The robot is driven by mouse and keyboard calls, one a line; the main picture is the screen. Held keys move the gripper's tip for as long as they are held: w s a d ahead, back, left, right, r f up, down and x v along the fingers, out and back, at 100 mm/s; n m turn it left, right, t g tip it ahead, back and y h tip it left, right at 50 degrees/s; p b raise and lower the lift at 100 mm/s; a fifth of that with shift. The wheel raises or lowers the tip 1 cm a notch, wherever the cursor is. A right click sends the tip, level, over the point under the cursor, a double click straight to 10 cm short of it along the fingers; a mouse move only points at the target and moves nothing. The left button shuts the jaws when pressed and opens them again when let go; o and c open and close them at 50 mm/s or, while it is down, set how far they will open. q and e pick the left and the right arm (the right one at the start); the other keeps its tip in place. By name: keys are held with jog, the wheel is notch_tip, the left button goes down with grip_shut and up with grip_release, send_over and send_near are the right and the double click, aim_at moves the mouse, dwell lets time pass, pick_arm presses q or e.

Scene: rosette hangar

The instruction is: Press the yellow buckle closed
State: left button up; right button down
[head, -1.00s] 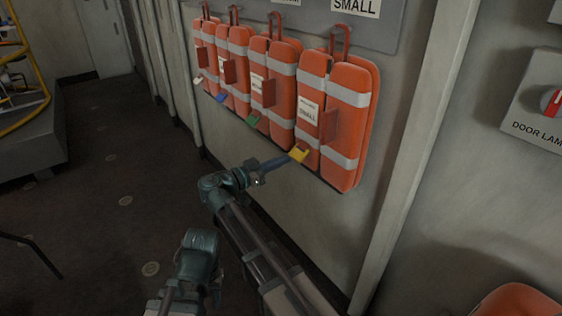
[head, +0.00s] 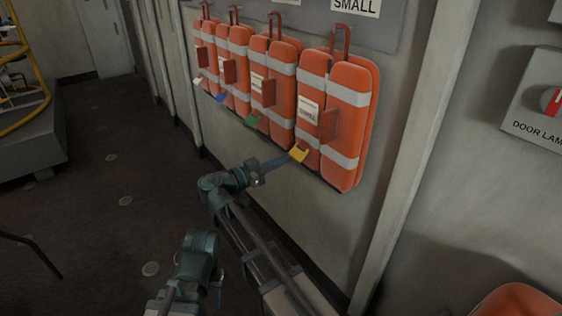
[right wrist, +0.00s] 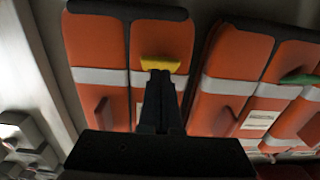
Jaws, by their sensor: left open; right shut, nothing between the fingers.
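The yellow buckle (head: 299,154) is at the lower part of the nearest orange life vest (head: 350,85), whose tag reads SMALL. My right gripper (head: 286,160) is shut and empty, its tips at the buckle's left side in the head view. In the right wrist view the yellow buckle (right wrist: 160,64) lies just beyond the shut fingertips (right wrist: 160,76); I cannot tell whether they touch it. Whether the buckle is latched is too small to tell. My left gripper (head: 218,288) is low in the head view, away from the vests, its fingers mostly hidden by its own wrist.
Other orange vests hang in the same row, with green (head: 252,120), blue (head: 221,97) and white (head: 198,81) buckles. A wall post (head: 405,150) stands right of the vests. A door lamp panel (head: 540,100) is further right.

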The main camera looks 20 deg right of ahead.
aim_at(293, 157)
jog(key=shift+x, duration=2.1)
jog(key=shift+f+b, duration=0.35)
jog(key=shift+w+d, duration=0.15)
jog(key=shift+d, duration=0.15)
jog(key=shift+f, duration=0.25)
dwell(0.4)
jog(key=shift+w+d, duration=0.1)
jog(key=shift+d, duration=0.2)
dwell(0.5)
jog(key=shift+f+b, duration=0.1)
jog(key=shift+b, duration=0.25)
jog(key=shift+w+d, duration=0.1)
jog(key=shift+d, duration=0.05)
dwell(0.4)
jog(key=v, duration=0.9)
dwell(0.8)
